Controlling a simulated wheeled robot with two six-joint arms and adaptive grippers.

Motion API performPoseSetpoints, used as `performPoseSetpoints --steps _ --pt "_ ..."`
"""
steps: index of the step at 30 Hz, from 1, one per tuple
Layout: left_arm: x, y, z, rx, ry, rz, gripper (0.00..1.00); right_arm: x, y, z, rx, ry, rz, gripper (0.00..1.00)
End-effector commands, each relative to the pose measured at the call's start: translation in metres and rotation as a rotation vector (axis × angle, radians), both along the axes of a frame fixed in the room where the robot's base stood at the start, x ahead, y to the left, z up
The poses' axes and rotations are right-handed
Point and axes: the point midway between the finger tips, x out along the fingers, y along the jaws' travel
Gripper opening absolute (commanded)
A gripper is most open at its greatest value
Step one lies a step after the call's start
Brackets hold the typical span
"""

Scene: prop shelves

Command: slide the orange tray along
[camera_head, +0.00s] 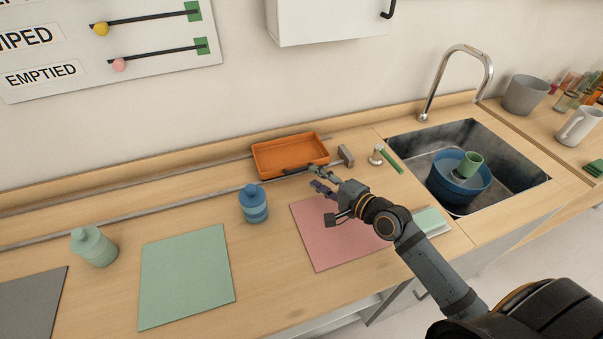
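The orange tray (268,161) sits on a railed track at the back of the wooden counter, left of the sink. A dark bar, perhaps its handle, shows at its front right edge. My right gripper (314,178) is just in front of the tray's front right corner, with its fingers spread and pointing left. One finger is close to the dark bar; I cannot tell whether it touches. Nothing shows between the fingers. My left gripper is not in view.
A grey block (346,155) stands right of the tray by the track. A blue jar (253,204) stands in front of the track to the left. A pink mat (335,245) lies below my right gripper. The track left of the tray (150,201) is clear.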

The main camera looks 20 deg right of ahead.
Motion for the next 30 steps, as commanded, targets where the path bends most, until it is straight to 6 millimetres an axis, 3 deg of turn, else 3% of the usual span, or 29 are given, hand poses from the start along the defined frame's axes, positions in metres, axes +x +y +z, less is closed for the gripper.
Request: performPoseSetpoints --steps 9,21,29,30 --pt "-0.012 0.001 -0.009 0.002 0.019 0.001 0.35 0.052 0.024 -0.011 0.004 0.001 -0.001 0.35" --pt "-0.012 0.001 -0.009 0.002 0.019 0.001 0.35 0.062 0.03 -0.014 0.0 0.002 0.002 0.35" --pt "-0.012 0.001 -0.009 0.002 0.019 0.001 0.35 0.062 0.029 -0.014 -0.001 0.002 0.001 0.01" --pt "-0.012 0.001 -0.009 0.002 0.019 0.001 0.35 0.062 0.029 -0.014 -0.001 0.002 0.001 0.0"
